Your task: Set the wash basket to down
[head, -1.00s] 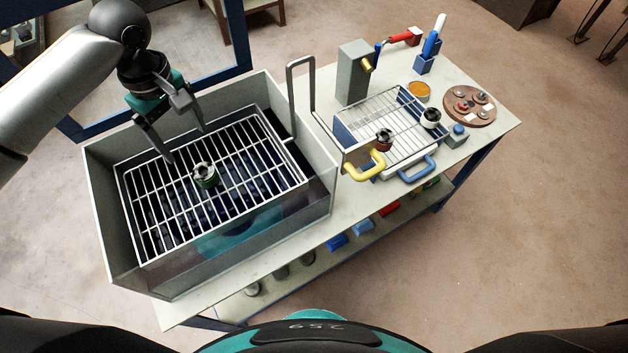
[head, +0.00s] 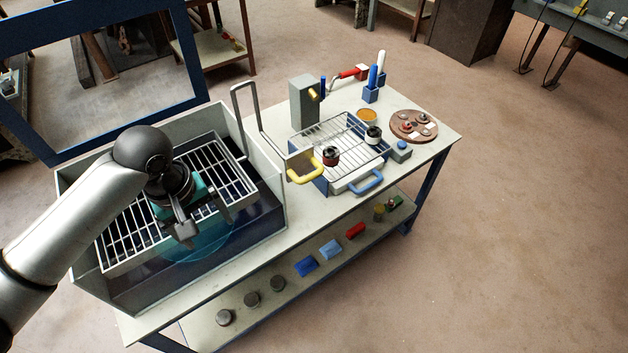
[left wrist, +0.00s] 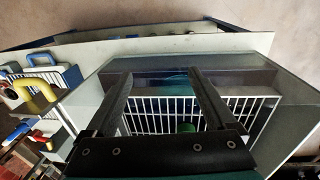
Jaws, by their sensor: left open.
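The wash basket (head: 118,240) is a wire grid inside a grey tank (head: 276,188) with a see-through front. The grid sits high in the tank, above bluish liquid. A bent metal rod (head: 240,110) rises at the tank's right side, and a yellow handle (head: 305,174) is just right of the tank. My left gripper (head: 198,238) is open and empty over the tank's front part, apart from the yellow handle. In the left wrist view its fingers (left wrist: 159,78) frame the grid and a green part (left wrist: 187,127) on it. My right gripper is out of view.
Right of the tank stand a grey post (head: 304,102), a wire rack (head: 352,135) with a red and a white-topped part, a blue handle (head: 366,182) and a round wooden tray (head: 414,125). A lower shelf (head: 285,300) holds several small blocks. Floor at right is clear.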

